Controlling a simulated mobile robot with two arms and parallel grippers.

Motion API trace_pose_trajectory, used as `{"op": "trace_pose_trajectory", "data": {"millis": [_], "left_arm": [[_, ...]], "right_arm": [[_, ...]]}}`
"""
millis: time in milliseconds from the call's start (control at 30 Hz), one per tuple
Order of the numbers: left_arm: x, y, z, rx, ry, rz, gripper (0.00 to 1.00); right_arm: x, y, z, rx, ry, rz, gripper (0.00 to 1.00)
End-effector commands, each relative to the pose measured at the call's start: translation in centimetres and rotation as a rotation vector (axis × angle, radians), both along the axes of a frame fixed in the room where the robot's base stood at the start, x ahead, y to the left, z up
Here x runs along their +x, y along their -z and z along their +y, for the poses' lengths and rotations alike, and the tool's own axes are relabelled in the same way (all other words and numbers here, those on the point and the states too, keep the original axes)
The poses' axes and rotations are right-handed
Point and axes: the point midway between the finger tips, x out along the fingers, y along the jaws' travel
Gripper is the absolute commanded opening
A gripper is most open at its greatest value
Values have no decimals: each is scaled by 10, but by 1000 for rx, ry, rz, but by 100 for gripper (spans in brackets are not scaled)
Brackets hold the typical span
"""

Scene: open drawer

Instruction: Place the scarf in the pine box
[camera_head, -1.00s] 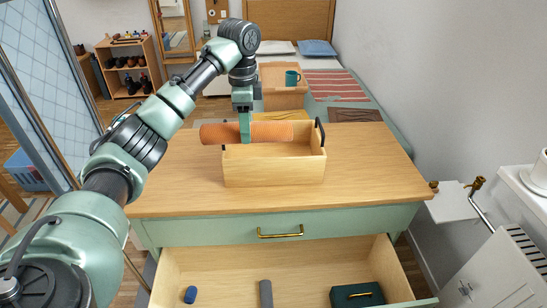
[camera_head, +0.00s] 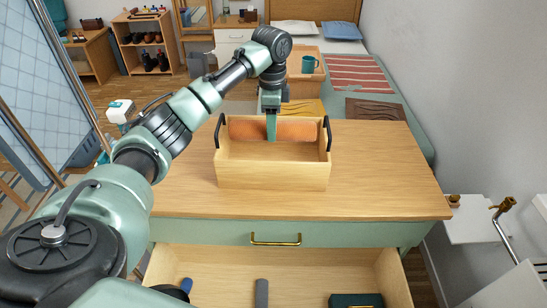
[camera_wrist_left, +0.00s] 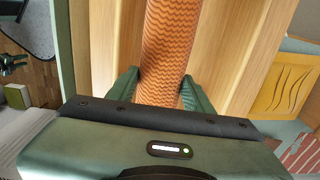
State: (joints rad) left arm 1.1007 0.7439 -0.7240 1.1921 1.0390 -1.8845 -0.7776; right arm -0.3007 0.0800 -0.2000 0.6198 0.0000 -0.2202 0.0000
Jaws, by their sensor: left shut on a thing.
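The scarf (camera_head: 297,130) is an orange roll. It lies lengthwise inside the pine box, along the back wall. The pine box (camera_head: 270,177) stands on the dresser top and has a black handle at each end. My left gripper (camera_head: 271,135) reaches down into the box and is shut around the middle of the scarf. In the left wrist view the scarf (camera_wrist_left: 168,45) runs between the two green fingers (camera_wrist_left: 160,92). Whether the scarf touches the box floor is hard to tell. My right gripper is not in view.
The dresser top (camera_head: 385,180) is clear around the box. Below it, an open drawer (camera_head: 215,270) holds a dark grey bar (camera_head: 262,293), a dark green box (camera_head: 356,300) and a blue item (camera_head: 186,285). A wall is at the right.

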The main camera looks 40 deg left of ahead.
Motion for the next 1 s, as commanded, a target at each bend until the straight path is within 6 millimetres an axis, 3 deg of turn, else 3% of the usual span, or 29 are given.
{"op": "trace_pose_trajectory", "data": {"millis": [33, 200, 467, 700, 1000], "left_arm": [[-1, 15, 0, 0, 0, 5, 4], [0, 52, 0, -1, 0, 3, 4], [0, 77, 0, 0, 1, 2, 4], [0, 117, 0, 0, -1, 2, 4], [1, 126, 0, 0, 0, -1, 4]], "right_arm": [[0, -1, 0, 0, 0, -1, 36], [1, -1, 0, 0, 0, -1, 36], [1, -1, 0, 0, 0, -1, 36], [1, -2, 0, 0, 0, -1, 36], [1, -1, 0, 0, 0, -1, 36]]}}
